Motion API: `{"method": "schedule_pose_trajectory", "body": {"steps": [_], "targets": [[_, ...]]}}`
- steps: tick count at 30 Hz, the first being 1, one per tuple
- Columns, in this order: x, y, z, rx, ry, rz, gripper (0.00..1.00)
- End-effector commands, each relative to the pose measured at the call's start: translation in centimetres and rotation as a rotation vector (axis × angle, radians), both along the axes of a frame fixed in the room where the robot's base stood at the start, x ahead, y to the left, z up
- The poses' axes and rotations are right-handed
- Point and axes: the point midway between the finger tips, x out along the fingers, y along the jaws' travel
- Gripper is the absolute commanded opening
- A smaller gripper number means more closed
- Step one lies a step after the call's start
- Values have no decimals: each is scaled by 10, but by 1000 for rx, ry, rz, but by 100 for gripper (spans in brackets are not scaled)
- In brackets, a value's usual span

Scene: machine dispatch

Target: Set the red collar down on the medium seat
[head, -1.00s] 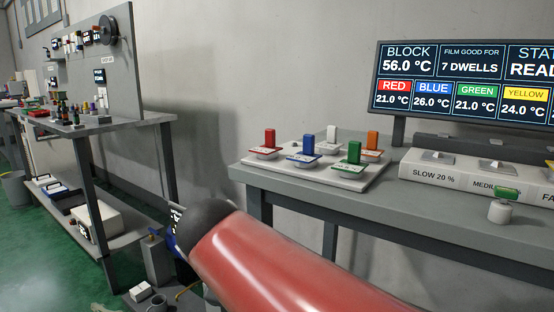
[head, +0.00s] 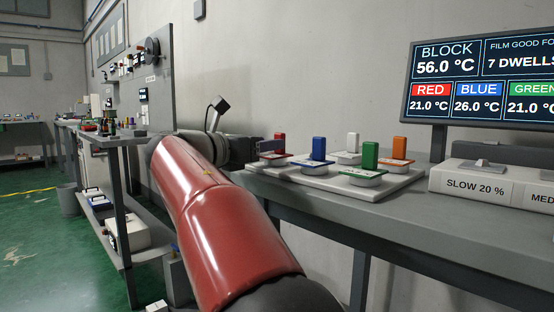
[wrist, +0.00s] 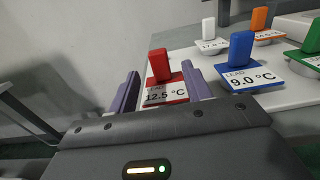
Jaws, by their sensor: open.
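The red collar (head: 279,142), an upright red block on a red-edged label base, stands at the left end of the white tray (head: 385,188). In the wrist view the red collar (wrist: 159,64) sits between my open fingers, its label reading LEAD 12.5 °C. My gripper (wrist: 161,84) is open around it, with a finger on either side; whether they touch it I cannot tell. In the head view my gripper (head: 262,150) reaches it from the left. The medium seat's block (head: 541,198) shows only its "MED" label at the right edge; its seat is out of view.
Blue (head: 318,149), white (head: 352,142), green (head: 370,157) and orange (head: 399,148) blocks stand close by on the tray. The slow seat (head: 484,166) is empty. Bare bench top (head: 400,220) lies in front of the tray.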

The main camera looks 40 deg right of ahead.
Motion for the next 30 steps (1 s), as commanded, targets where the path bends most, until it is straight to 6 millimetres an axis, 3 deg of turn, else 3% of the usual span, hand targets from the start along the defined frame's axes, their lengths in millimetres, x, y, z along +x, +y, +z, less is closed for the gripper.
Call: {"method": "schedule_pose_trajectory", "body": {"steps": [6, 14, 25, 30], "targets": [[2, -28, -1, 1, -1, -2, 49], [2, -30, -1, 2, -1, 0, 49], [2, -29, -1, 2, -1, 1, 1], [2, -29, 0, 1, -2, 1, 0]]}}
